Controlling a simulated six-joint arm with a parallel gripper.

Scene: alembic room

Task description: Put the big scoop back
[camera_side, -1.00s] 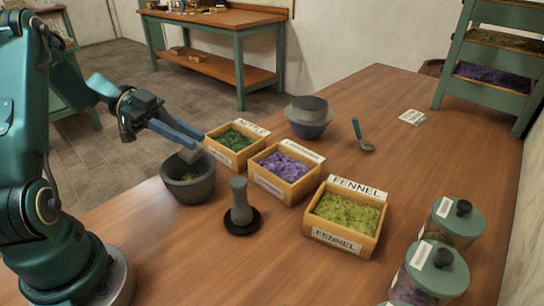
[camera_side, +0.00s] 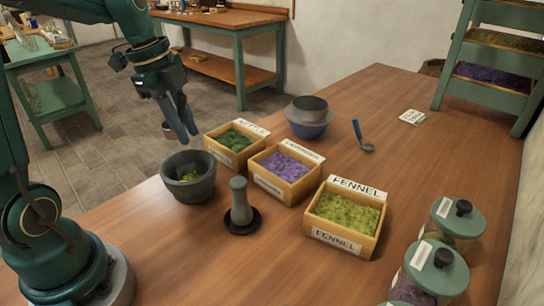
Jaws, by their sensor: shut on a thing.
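My gripper (camera_side: 183,133) hangs with its blue-grey fingers pointing down, above and behind the stone mortar (camera_side: 199,189). It is shut on the big scoop (camera_side: 167,127). Only a small greyish part of the scoop shows beside the fingers; the rest is hidden or too small to make out. The mortar has some green-yellow herb inside. A smaller scoop (camera_side: 360,135) with a blue handle lies on the table right of the bowls.
Labelled boxes of green herb (camera_side: 233,143), purple lavender (camera_side: 284,172) and fennel (camera_side: 346,213) stand mid-table. A pestle (camera_side: 240,201) stands on a dark base. Stacked bowls (camera_side: 309,117) are behind, lidded jars (camera_side: 437,268) at front right. The right rear table is mostly clear.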

